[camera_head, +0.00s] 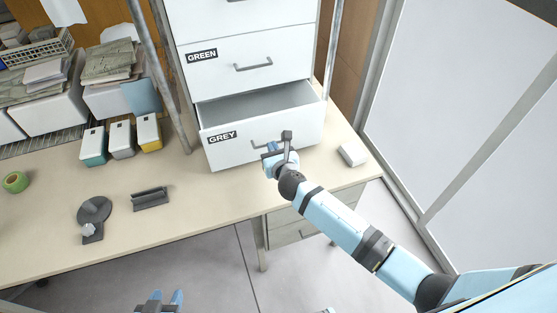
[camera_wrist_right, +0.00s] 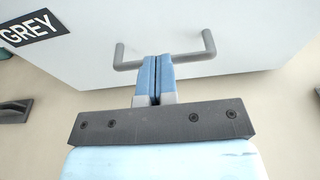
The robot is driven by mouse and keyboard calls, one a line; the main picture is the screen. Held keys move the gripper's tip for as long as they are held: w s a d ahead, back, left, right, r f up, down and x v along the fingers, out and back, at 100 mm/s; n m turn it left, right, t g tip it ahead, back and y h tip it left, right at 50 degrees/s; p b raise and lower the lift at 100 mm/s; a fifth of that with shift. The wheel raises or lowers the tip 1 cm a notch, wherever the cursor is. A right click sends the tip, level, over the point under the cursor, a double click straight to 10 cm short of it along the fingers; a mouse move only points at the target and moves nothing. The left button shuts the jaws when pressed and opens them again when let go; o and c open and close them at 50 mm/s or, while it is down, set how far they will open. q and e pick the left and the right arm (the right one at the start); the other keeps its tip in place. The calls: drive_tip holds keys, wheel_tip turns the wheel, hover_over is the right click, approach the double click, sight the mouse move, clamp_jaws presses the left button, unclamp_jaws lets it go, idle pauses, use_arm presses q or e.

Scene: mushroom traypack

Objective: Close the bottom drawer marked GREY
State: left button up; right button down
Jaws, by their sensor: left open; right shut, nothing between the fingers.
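The bottom drawer marked GREY (camera_head: 230,150) is white and stands partly pulled out of the cabinet, its inside showing from above. Its grey bar handle (camera_wrist_right: 197,58) shows in the right wrist view, with the GREY label (camera_wrist_right: 30,28) at upper left. My right gripper (camera_head: 270,149) is at the front of this drawer, by the handle. In the right wrist view its blue fingers (camera_wrist_right: 156,75) are together and overlap the handle bar in the picture, with nothing between them. My left gripper (camera_head: 160,298) is open and empty at the bottom edge of the head view, away from the drawer.
The drawer marked GREEN (camera_head: 225,65) above is shut. A small white box (camera_head: 352,154) lies right of the drawer on the desk (camera_head: 190,205). A black holder (camera_head: 150,199), a dark round stand (camera_head: 94,209) and green tape (camera_head: 15,181) lie to the left.

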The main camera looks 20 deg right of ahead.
drive_tip(key=w+b, duration=0.2)
drive_tip(key=w, duration=1.1)
drive_tip(key=shift+w+a+r, duration=0.15)
drive_tip(key=shift+r, duration=0.1)
